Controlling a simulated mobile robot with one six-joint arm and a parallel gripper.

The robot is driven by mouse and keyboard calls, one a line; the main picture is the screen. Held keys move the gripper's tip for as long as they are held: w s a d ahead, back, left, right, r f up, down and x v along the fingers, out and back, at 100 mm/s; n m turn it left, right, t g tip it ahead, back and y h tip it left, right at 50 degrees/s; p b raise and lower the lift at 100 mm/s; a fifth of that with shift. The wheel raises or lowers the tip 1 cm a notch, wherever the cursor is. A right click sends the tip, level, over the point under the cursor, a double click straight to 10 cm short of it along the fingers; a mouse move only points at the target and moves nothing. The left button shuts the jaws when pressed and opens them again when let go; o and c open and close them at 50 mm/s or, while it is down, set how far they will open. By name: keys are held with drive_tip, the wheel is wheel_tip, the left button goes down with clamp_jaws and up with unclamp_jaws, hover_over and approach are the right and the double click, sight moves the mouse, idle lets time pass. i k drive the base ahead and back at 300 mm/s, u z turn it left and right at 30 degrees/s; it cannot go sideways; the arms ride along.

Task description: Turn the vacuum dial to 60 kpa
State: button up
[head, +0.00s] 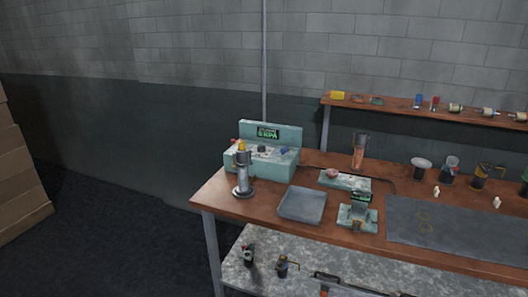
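The vacuum unit (246,164) is a pale teal box at the left end of the wooden workbench. Its upright back panel carries a small green-lit display (268,132) on which "KPA" can be read; the number is too small to read surely. A dark dial (262,149) sits on the sloped top, with other small controls near it. The dial's pointer and scale are too small to make out. A metal cylinder with a yellow top on a round base (242,190) stands in front of the unit and hides part of it. My gripper is not in view.
A grey tray (302,218) and a small teal device (357,228) stand right of the unit. A dark mat (460,225) covers the bench's right part. A shelf (400,105) with small items runs behind. Cardboard boxes (20,180) stand far left; the floor between is clear.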

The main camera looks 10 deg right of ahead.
sight(261, 147)
drive_tip(key=k, duration=0.75)
drive_tip(key=u, duration=0.4)
drive_tip(key=i, duration=0.7)
drive_tip(key=u, duration=0.95)
drive_tip(key=i, duration=2)
